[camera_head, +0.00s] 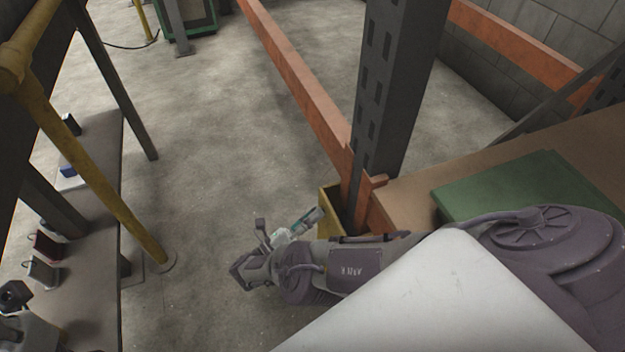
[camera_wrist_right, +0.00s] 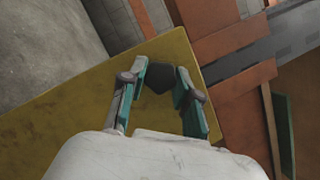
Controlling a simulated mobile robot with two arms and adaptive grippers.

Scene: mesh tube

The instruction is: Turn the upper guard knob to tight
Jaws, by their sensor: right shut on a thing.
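The yellow guard (camera_head: 327,200) stands around the foot of the dark rack post, right of centre in the head view. Its yellow face (camera_wrist_right: 60,125) spreads across the right wrist view. A dark, angular knob (camera_wrist_right: 157,79) sits on that face, between the teal-padded fingers of my right gripper (camera_wrist_right: 162,72). That gripper is shut on the knob. In the head view my right gripper (camera_head: 314,216) reaches the guard, and the knob is hidden there. I cannot read any mark for tight.
The rack post (camera_head: 395,100) and orange beam (camera_head: 300,85) rise close by my right gripper. A green sheet (camera_head: 510,185) lies on the brown rack shelf (camera_head: 415,190) at right. A bench (camera_head: 95,250) with small items and a yellow rail (camera_head: 95,175) stand at left. Open floor lies between.

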